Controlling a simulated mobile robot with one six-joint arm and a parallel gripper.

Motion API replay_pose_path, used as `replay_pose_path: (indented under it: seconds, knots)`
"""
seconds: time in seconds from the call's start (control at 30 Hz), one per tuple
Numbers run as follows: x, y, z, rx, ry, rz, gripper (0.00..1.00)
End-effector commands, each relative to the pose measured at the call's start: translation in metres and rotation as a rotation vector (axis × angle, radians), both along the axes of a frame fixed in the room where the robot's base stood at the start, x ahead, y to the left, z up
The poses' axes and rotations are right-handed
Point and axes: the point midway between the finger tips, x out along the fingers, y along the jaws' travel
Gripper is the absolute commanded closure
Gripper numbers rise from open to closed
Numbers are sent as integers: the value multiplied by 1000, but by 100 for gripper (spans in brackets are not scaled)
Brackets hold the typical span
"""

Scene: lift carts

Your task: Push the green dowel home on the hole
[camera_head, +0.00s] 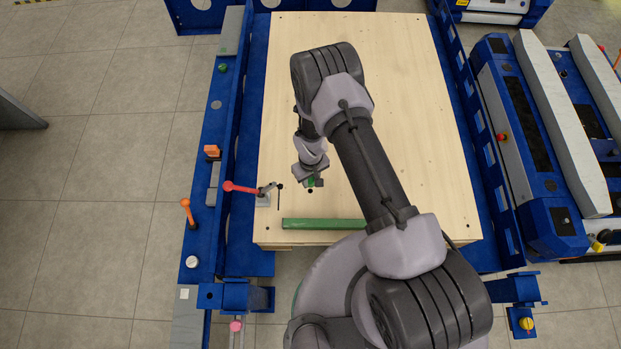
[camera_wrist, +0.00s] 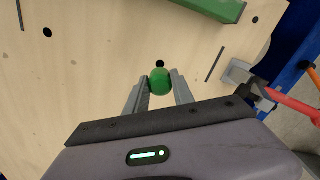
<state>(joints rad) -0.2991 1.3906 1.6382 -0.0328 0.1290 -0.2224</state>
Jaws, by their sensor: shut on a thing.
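The green dowel (camera_wrist: 160,82) is clamped between the two fingers of my gripper (camera_wrist: 160,88) in the wrist view. I see its round end face on. A dark hole (camera_wrist: 160,64) in the wooden board shows just beyond the dowel's edge, close to it in the picture. I cannot tell how high the dowel's lower end is above the board. In the head view my gripper (camera_head: 312,184) is over the front part of the board (camera_head: 400,60), with a bit of green at its fingers and the hole (camera_head: 310,190) right below it.
A green bar (camera_head: 322,224) lies along the board's front edge. A toggle clamp with a red handle (camera_head: 240,187) stands at the board's left edge. Another hole (camera_wrist: 47,32) and dark slots show in the board. Blue cart rails flank the board, whose back half is clear.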

Motion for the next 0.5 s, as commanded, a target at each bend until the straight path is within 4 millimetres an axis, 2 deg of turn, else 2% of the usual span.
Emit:
replay_pose_path:
  seconds: [0.03,0.3,0.5]
  knots:
    - [0,0,-10,0,0,0,100]
    - [0,0,-37,0,0,0,100]
    - [0,0,-32,0,0,0,100]
